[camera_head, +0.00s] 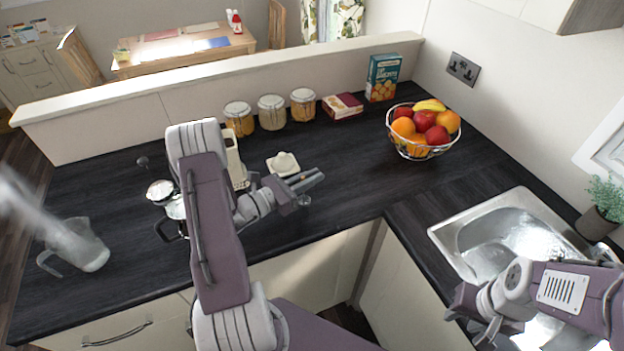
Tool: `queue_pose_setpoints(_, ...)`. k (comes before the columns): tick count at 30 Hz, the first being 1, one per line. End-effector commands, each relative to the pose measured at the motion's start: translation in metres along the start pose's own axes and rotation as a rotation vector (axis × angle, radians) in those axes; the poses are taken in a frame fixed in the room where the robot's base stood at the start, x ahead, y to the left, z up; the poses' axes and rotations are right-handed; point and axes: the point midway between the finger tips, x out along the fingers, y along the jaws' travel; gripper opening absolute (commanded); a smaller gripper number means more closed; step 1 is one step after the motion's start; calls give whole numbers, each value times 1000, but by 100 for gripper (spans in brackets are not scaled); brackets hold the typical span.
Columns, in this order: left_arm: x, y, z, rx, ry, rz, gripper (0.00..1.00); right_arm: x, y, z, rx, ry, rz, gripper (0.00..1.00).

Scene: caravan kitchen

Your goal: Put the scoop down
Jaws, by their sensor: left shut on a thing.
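My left gripper (307,181) reaches over the dark worktop (345,190) near its front edge, its fingers pointing right. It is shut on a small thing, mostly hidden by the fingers. A small shiny piece (304,200) shows just below the fingertips and looks like part of the scoop. I cannot tell whether it touches the worktop. My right gripper (468,318) is at the lower right, beside the sink, seen from above. Its fingertips are too unclear to tell whether it is open.
Several other things stand around: three jars (271,112), a red box (343,106), a teal carton (383,78), a fruit bowl (422,130), a glass jug (80,245). A metal pot (160,191) is partly behind my arm.

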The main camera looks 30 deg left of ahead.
Motion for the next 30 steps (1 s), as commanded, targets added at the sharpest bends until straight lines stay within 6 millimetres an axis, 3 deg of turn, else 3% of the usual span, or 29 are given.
queue_pose_setpoints(2,0,0,-4,0,0,0,0,4,0,0,0,0,0,36)
queue_pose_setpoints(3,0,0,-3,0,0,0,18,2,0,0,0,0,0,36)
queue_pose_setpoints(5,0,0,-2,0,0,0,32,2,0,0,0,0,0,36)
queue_pose_setpoints(16,-1,0,4,0,0,1,32,-3,0,0,0,0,0,36)
queue_pose_setpoints(30,-98,2,0,1,0,6,32,14,0,2,0,0,0,36)
